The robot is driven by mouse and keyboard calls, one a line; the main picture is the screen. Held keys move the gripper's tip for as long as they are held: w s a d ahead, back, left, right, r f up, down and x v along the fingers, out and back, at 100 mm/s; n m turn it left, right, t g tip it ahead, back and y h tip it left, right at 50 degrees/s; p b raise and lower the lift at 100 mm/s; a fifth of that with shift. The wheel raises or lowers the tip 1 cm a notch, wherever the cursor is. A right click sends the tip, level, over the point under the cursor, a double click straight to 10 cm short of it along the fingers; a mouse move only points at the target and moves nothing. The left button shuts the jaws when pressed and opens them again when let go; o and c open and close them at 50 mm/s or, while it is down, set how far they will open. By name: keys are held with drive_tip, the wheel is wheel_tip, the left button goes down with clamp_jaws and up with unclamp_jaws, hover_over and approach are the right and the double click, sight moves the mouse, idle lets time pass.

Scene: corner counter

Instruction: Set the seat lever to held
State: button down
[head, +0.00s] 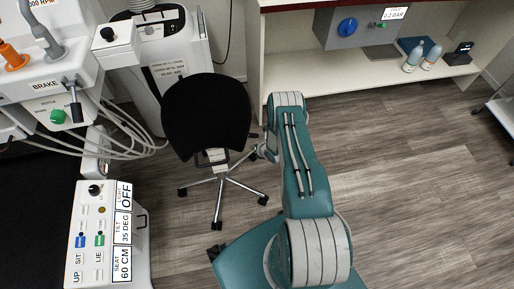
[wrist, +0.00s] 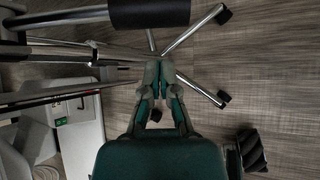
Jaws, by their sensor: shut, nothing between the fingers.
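The black stool (head: 207,118) stands on a chrome star base with casters, left of my arm. A small dark piece, possibly the seat lever (head: 254,135), sticks out at the right of the seat; its setting is too small to tell. My gripper (head: 260,152) is beside the stool's right edge, below this piece in the picture. In the wrist view my gripper (wrist: 166,62) is shut and empty, its fingertips together near the chrome legs (wrist: 190,30). A dark cylinder (wrist: 148,13) crosses the top there. I cannot tell whether the fingers touch anything.
A white control box (head: 105,245) with blue and green switches and SEAT, TILT and LIGHT readouts stands lower left. A white unit with a BRAKE lever (head: 72,88) and hanging hoses is above it. A shelf (head: 300,72) runs behind. Wood floor (head: 420,180) is free at right.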

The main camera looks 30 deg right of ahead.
drive_tip(key=w, duration=0.1)
drive_tip(key=w+d+r, duration=0.1)
drive_tip(key=w, duration=0.1)
drive_tip(key=shift+d, duration=0.2)
idle(0.4)
drive_tip(key=shift+r, duration=0.15)
